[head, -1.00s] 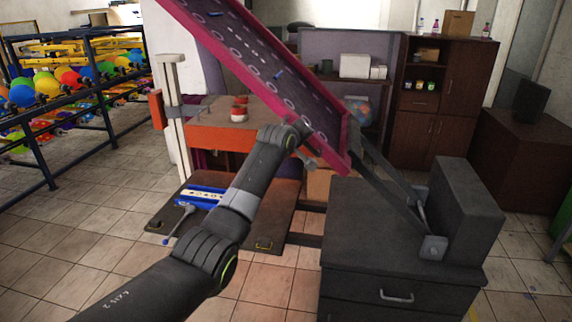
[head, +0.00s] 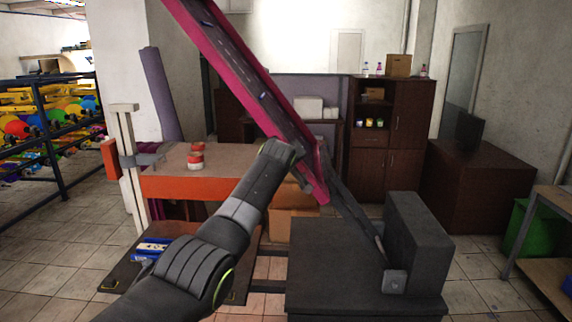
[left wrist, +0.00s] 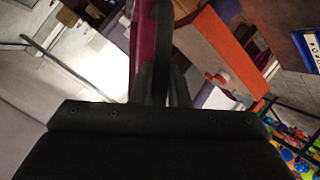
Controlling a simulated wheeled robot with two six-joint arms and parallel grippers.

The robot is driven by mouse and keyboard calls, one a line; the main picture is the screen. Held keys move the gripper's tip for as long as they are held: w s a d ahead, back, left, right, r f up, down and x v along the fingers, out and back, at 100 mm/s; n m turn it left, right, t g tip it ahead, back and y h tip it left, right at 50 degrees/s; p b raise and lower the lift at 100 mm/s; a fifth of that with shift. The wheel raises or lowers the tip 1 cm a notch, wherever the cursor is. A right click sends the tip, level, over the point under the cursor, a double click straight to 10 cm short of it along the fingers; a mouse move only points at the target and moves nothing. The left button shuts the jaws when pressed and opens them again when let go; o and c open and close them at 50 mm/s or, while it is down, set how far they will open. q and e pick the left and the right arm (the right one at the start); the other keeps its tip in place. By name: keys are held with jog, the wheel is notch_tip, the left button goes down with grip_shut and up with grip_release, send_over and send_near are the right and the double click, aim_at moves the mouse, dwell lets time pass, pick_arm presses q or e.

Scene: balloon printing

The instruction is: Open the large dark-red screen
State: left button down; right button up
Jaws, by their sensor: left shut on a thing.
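The large dark-red screen (head: 235,75) is raised in a steep tilt, its upper end out of the head view. Its lower end joins a dark hinged arm running to a dark box (head: 415,240) on a dark cabinet top. My left gripper (head: 307,180) is at the screen's lower edge, mostly hidden behind my wrist. In the left wrist view my left gripper (left wrist: 160,40) is shut on the screen's edge, and part of the dark-red screen (left wrist: 142,35) shows beside the fingers. My right gripper is not in view.
A lower dark platform (head: 120,270) holds a blue tool (head: 150,248). Racks of colourful balloons (head: 50,120) stand at left. Tiled floor is open at left.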

pick_arm(q)
jog(key=shift+f, duration=0.1)
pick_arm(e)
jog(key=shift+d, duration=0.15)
pick_arm(q)
jog(key=c, duration=1.4)
grip_release()
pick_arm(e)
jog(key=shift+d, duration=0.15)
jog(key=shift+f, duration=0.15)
